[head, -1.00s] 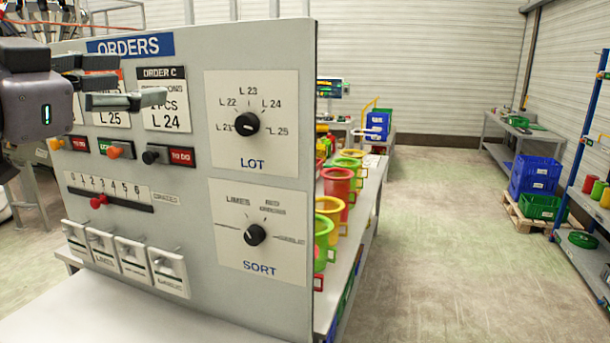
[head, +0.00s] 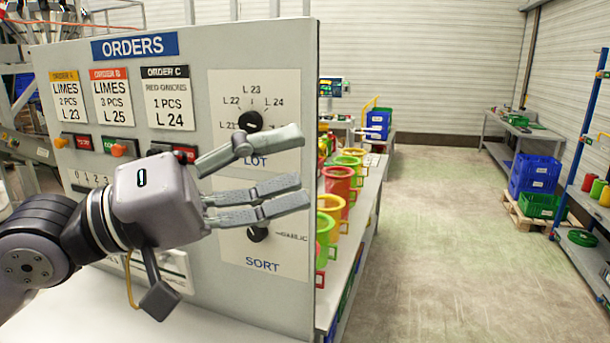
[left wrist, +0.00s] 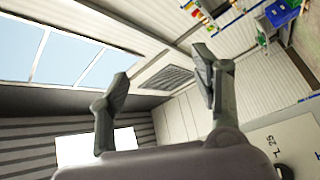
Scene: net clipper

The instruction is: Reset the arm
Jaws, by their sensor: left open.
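My left gripper (head: 290,170) is in front of the grey orders panel (head: 215,75) in the head view, its fingers spread and empty, pointing right. It covers part of the LOT and SORT plates, the slider and some lower switches. The LOT knob (head: 250,121) shows just above its upper finger, and the SORT knob (head: 257,233) is partly hidden below the lower fingers. In the left wrist view the two fingers (left wrist: 160,78) stand apart with nothing between them. I cannot tell whether the gripper touches the panel. My right gripper is not in view.
A bench (head: 362,220) with several coloured buckets stands behind the panel to the right. The aisle floor (head: 440,230) is clear. Blue and green crates (head: 535,175) sit on a pallet, and a shelf rack (head: 590,150) stands at the far right.

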